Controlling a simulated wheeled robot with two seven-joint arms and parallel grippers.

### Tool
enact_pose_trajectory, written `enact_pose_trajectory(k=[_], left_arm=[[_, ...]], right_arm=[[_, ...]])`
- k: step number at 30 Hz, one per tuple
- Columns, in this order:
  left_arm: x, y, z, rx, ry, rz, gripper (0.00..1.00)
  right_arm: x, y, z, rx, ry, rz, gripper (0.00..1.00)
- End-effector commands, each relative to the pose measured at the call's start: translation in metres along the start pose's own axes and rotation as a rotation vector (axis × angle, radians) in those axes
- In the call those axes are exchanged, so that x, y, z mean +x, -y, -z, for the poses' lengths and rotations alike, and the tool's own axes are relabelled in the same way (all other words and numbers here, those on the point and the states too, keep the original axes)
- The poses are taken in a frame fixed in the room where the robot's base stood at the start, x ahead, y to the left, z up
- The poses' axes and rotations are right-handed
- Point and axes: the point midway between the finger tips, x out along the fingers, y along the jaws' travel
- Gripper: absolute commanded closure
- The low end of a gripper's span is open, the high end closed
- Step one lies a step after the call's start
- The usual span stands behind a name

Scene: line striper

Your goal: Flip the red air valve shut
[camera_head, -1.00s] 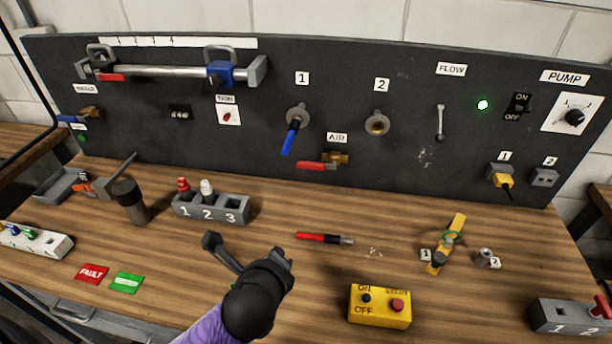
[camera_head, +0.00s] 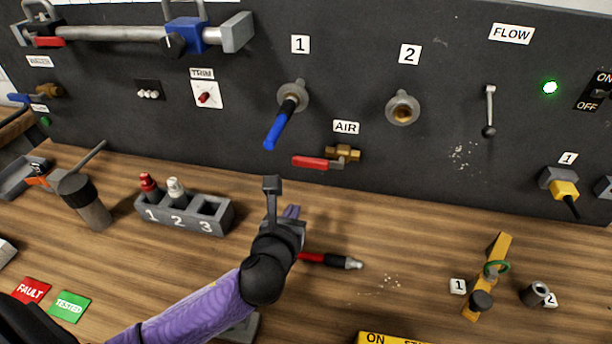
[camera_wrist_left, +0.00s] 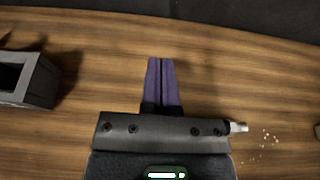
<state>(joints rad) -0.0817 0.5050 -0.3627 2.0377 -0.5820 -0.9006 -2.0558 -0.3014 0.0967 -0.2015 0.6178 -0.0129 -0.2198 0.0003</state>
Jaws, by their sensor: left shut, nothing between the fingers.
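The air valve has a red lever (camera_head: 311,162) and a brass body (camera_head: 346,154), on the dark panel (camera_head: 450,140) under the AIR label (camera_head: 345,127). The lever lies roughly horizontal, pointing left from the body. My left gripper (camera_head: 291,212) is shut and empty, over the bench in front of the panel, below and a little left of the lever, apart from it. Its closed purple fingers (camera_wrist_left: 161,82) show in the left wrist view, pointing toward the panel's foot. The valve is not in the wrist view. My right gripper is not in view.
A blue-handled valve (camera_head: 281,124) hangs above left of the red lever. A numbered grey block (camera_head: 184,214) with slots stands left of my gripper. A red pen-like tool (camera_head: 330,260) lies partly behind my wrist.

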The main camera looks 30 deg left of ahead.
Motion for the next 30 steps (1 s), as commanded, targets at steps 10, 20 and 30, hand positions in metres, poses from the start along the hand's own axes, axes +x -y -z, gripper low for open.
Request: enact_pose_trajectory(k=[10, 20, 30], left_arm=[[0.009, 0.000, 0.000, -0.002, 0.001, -0.002, 1.00], [0.080, 0.000, 0.003, -0.004, 0.000, -0.002, 1.00], [0.088, 0.000, -0.034, -0.004, 0.001, 0.000, 1.00]], right_arm=[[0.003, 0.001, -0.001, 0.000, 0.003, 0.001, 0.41], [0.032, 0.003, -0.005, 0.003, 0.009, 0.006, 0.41], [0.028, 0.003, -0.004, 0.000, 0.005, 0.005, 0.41]])
